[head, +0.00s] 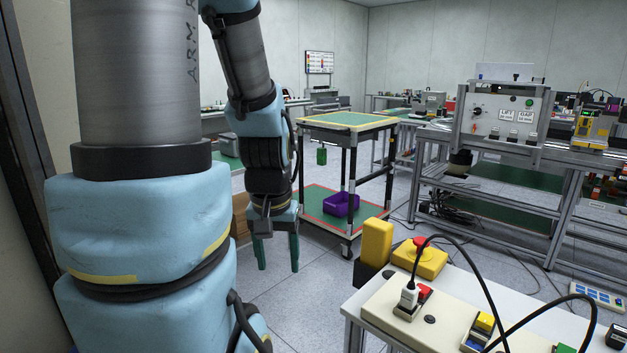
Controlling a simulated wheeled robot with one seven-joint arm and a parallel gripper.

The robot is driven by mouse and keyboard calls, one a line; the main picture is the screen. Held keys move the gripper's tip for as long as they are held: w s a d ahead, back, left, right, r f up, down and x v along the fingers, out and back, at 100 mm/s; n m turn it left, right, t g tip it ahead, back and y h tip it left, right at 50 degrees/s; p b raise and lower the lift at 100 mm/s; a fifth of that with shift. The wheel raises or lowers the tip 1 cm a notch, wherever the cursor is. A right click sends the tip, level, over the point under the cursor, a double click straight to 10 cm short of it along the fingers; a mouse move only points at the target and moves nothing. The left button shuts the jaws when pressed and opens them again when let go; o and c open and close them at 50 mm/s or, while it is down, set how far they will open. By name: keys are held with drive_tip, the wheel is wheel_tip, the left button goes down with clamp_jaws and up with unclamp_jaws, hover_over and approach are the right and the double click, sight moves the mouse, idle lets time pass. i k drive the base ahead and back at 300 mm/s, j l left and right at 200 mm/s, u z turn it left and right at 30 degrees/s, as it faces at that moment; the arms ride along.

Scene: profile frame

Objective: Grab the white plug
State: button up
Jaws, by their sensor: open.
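The white plug (409,296) stands upright in a socket on a cream panel (385,318) on the white table at the lower right. A black cable rises from its top and arcs to the right. A red part (424,292) sits right beside it. My gripper (278,268) hangs to the left of the table, pointing down, with its two green fingers apart and nothing between them. It is clear of the plug and the panel.
A yellow block (376,243) and a yellow box with a red button (420,257) stand behind the panel. A second black cable (545,307) loops at the right. A wheeled cart (345,122) with a purple bin (341,204) stands beyond my gripper.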

sight(409, 299)
drive_tip(key=i+j, duration=0.5)
drive_tip(key=i+j+z, duration=0.2)
drive_tip(key=z, duration=0.15)
drive_tip(key=i+j+z, duration=0.1)
drive_tip(key=j+z, duration=0.2)
drive_tip(key=i+j+z, duration=0.1)
drive_tip(key=j+z, duration=0.25)
drive_tip(key=z, duration=0.2)
